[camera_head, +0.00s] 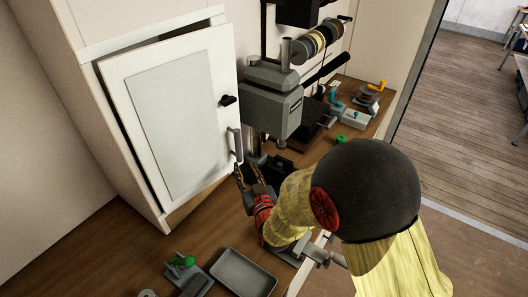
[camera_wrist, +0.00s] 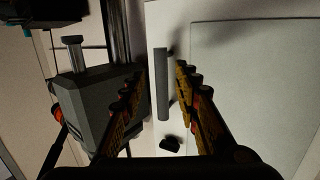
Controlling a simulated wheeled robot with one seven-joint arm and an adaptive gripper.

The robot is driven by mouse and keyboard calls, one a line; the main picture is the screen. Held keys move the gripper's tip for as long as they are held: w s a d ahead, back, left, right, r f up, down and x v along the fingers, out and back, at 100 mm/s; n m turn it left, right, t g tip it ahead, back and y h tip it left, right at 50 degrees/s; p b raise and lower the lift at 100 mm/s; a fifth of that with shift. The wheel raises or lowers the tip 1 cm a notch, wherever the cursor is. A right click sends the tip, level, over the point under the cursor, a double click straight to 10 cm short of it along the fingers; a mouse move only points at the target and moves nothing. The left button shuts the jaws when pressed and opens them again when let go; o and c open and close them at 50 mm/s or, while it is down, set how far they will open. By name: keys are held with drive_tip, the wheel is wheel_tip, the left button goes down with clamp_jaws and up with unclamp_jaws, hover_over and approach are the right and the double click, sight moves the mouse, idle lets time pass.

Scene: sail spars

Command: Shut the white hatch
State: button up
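The white hatch (camera_head: 207,72) is on the pale cabinet at the left of the head view. It stands ajar, with a dark gap along its top and left edges. It has a grey inset panel, a dark latch knob (camera_head: 228,100) and a grey bar handle (camera_head: 235,144) near its right edge. My gripper (camera_head: 246,173) is by the lower end of the handle. In the wrist view, my gripper (camera_wrist: 162,70) is open, with the handle (camera_wrist: 162,88) between its fingers and a gap to the right finger. Whether the left finger touches it is unclear.
A grey drill press (camera_head: 273,98) stands close to the right of the hatch. A grey tray (camera_head: 243,273) and a small fixture with a green knob (camera_head: 186,264) lie on the wooden bench below. More tools (camera_head: 352,112) lie at the back right.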

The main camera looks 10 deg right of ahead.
sight(239, 149)
drive_tip(key=shift+t, duration=0.7)
drive_tip(key=w+r, duration=0.1)
drive_tip(key=w, duration=0.1)
drive_tip(key=w+a+r+p, duration=0.1)
drive_tip(key=w, duration=0.2)
drive_tip(key=w+r, duration=0.1)
drive_tip(key=w, duration=0.2)
drive_tip(key=shift+a+r+p, duration=0.15)
drive_tip(key=shift+p, duration=0.25)
drive_tip(key=shift+s, duration=0.25)
drive_tip(key=c, duration=0.8)
clamp_jaws()
